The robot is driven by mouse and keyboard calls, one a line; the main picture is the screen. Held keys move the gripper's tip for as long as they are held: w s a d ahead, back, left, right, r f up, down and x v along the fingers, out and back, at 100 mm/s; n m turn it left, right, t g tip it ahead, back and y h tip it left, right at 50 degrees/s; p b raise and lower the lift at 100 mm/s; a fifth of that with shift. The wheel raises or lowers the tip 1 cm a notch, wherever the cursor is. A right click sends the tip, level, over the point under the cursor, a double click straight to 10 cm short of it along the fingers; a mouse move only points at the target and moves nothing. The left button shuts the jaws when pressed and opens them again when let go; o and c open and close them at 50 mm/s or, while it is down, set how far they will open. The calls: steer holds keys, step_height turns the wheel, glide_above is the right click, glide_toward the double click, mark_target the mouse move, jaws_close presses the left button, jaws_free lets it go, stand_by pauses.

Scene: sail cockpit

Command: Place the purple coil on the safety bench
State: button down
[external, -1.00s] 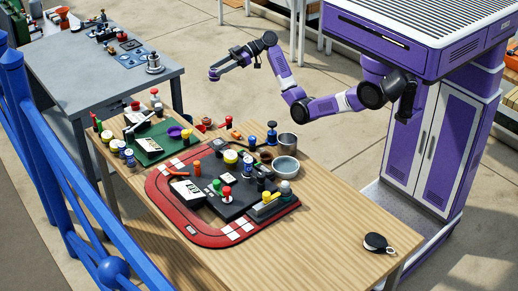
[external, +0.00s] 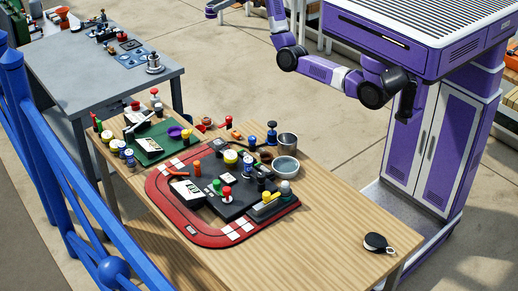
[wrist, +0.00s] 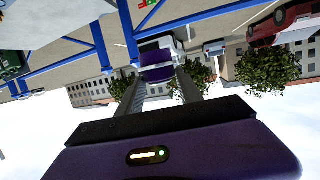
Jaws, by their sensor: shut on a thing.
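My gripper (wrist: 160,84) is shut on the purple coil (wrist: 157,66), which sits between the fingertips in the wrist view. In the external view, the end of my arm (external: 212,9) is at the top edge, high above the floor and partly cut off. Two benches show: a grey-topped one (external: 100,88) at back left and a wooden one (external: 330,235) in front. No label shows which is the safety bench. The gripper is apart from both.
The wooden bench carries a red-edged board (external: 160,205), a green mat (external: 150,157) with a purple dish (external: 174,131), metal bowls (external: 286,166) and a black round item (external: 375,242). A blue railing (external: 60,200) runs along the left. The grey bench has bare room at its front.

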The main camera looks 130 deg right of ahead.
steer(key=w+a+f+n+y+p, duration=0.15)
steer(key=w+a+p, duration=0.35)
steer(key=w+a, duration=0.65)
steer(key=w+a+f+n+y+p, duration=0.15)
steer(key=w+a+p, duration=0.35)
steer(key=w+a, duration=0.65)
steer(key=w+a+y+p, duration=0.2)
steer(key=w+a+p, duration=0.2)
steer(key=w+a, duration=0.4)
steer(key=w+a+n+y+p, duration=0.25)
steer(key=a+p, duration=0.45)
steer(key=a, duration=1.8)
steer(key=s+a+r+n+g+y+p, duration=0.1)
steer(key=s+a+n+y+p, duration=0.3)
steer(key=a, duration=0.6)
steer(key=s+a+r+m+g+h+p, duration=0.1)
steer(key=s+a+r+p, duration=0.15)
steer(key=s+a, duration=0.6)
steer(key=shift+n+y, duration=0.25)
steer(key=f, duration=1.3)
steer(key=w+a+f, duration=0.1)
steer(key=f, duration=2.5)
steer(key=shift+w+a+b, duration=0.2)
steer(key=shift+w+b, duration=0.1)
steer(key=shift+w, duration=0.1)
steer(key=c, duration=0.8)
jaws_free()
